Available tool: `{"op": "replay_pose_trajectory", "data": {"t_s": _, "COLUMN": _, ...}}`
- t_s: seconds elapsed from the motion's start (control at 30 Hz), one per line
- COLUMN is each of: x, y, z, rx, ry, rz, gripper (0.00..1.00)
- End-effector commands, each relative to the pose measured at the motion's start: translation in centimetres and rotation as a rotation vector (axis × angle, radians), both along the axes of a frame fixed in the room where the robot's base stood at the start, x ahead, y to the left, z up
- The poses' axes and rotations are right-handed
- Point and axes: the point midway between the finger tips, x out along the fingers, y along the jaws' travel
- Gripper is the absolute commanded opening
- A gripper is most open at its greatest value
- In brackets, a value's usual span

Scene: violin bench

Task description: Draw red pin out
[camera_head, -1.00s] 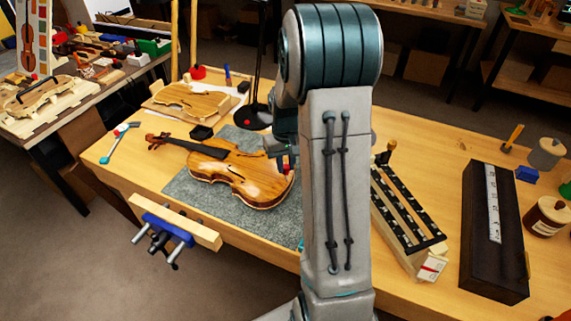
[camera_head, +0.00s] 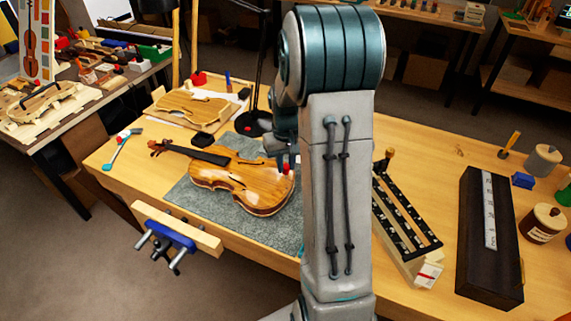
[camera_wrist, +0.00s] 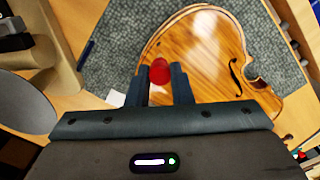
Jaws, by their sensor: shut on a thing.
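The red pin (camera_wrist: 160,72) shows as a rounded red end between the two dark fingers of my gripper (camera_wrist: 162,86) in the wrist view. My gripper is shut on it. In the head view the red pin (camera_head: 286,168) is a small red spot at the right end of the violin (camera_head: 235,182). The violin lies on its back on a grey mat (camera_head: 190,196), its body under my gripper in the wrist view. The pin's lower part is hidden, so I cannot tell how deep it sits in the violin.
A blue vise with a wooden jaw (camera_head: 178,228) is on the bench's front edge. A slotted rack (camera_head: 408,215) and a dark case (camera_head: 490,250) stand to the right. A black lamp base (camera_head: 250,124) and an unfinished violin plate (camera_head: 192,106) lie behind the violin.

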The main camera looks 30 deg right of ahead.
Motion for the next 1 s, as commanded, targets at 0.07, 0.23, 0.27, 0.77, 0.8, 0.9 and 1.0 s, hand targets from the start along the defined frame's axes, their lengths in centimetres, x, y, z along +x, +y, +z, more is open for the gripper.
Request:
{"op": "replay_pose_trajectory", "data": {"t_s": 0.07, "x": 0.0, "y": 0.0, "z": 1.0, "rx": 0.0, "ry": -0.001, "rz": 0.0, "gripper": 0.0}}
{"op": "replay_pose_trajectory", "data": {"t_s": 0.23, "x": 0.0, "y": 0.0, "z": 2.4, "rx": 0.0, "ry": 0.0, "rz": 0.0, "gripper": 0.0}}
{"op": "replay_pose_trajectory", "data": {"t_s": 0.27, "x": 0.0, "y": 0.0, "z": 2.6, "rx": 0.0, "ry": 0.0, "rz": 0.0, "gripper": 0.0}}
{"op": "replay_pose_trajectory", "data": {"t_s": 0.77, "x": 0.0, "y": 0.0, "z": 4.6, "rx": 0.0, "ry": 0.001, "rz": 0.0, "gripper": 0.0}}
{"op": "replay_pose_trajectory", "data": {"t_s": 0.8, "x": 0.0, "y": 0.0, "z": 4.6, "rx": 0.0, "ry": 0.001, "rz": 0.0, "gripper": 0.0}}
{"op": "replay_pose_trajectory", "data": {"t_s": 0.9, "x": 0.0, "y": 0.2, "z": 4.4, "rx": 0.0, "ry": 0.001, "rz": 0.002, "gripper": 0.0}}
{"op": "replay_pose_trajectory", "data": {"t_s": 1.0, "x": 0.3, "y": 1.3, "z": 3.3, "rx": 0.002, "ry": 0.004, "rz": 0.013, "gripper": 0.0}}
